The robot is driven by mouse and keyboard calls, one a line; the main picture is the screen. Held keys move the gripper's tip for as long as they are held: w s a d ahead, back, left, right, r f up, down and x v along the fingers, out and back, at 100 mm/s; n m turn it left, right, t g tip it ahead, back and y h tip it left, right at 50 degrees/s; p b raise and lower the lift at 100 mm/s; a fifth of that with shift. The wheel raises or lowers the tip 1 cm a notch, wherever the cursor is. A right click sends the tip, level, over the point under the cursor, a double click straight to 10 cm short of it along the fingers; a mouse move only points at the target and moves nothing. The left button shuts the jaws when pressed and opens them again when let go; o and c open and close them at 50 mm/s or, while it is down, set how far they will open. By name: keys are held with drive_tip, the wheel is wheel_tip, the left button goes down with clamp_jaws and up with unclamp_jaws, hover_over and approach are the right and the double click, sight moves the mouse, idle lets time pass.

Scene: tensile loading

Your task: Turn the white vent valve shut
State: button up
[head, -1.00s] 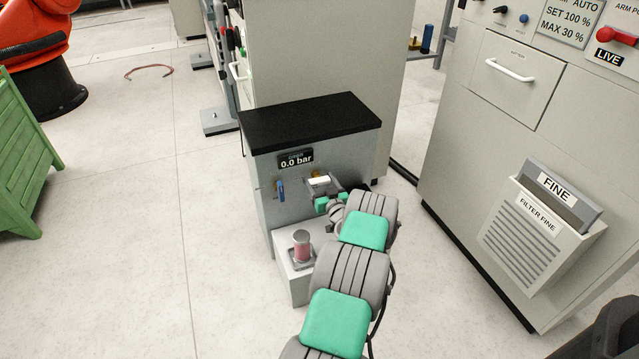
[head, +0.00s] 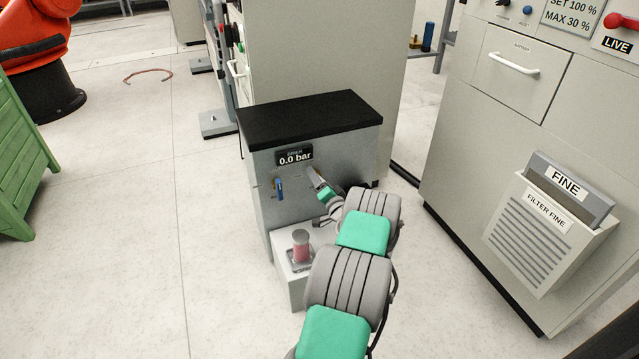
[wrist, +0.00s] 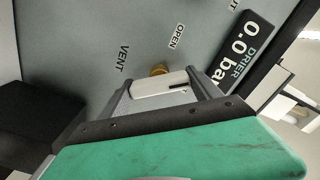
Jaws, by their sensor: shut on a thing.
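The white vent valve handle (wrist: 160,88) lies between the two fingers of my gripper (wrist: 163,94) in the wrist view, and the gripper is shut on it. A brass stem (wrist: 158,69) shows just behind the handle, on the grey panel (wrist: 90,30) of the drier. The labels VENT (wrist: 122,58) and OPEN (wrist: 176,37) are near it. In the head view my gripper (head: 318,183) is at the drier's front, tilted, and mostly hides the handle.
The drier's display (head: 294,157) reads 0.0 bar. A blue valve handle (head: 279,189) is left of my gripper. A reddish cylinder (head: 301,243) stands on the ledge (head: 290,284) below. A large cabinet (head: 480,150) stands to the right.

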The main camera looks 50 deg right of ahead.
drive_tip(key=m, duration=0.3)
drive_tip(key=shift+m+b, duration=0.3)
drive_tip(key=shift+b, duration=0.05)
drive_tip(key=shift+m, duration=1.7)
drive_tip(key=o, duration=1.4)
drive_tip(key=p+v, duration=0.2)
drive_tip(key=v, duration=0.5)
drive_tip(key=shift+s+a, duration=0.2)
drive_tip(key=shift+s, duration=0.15)
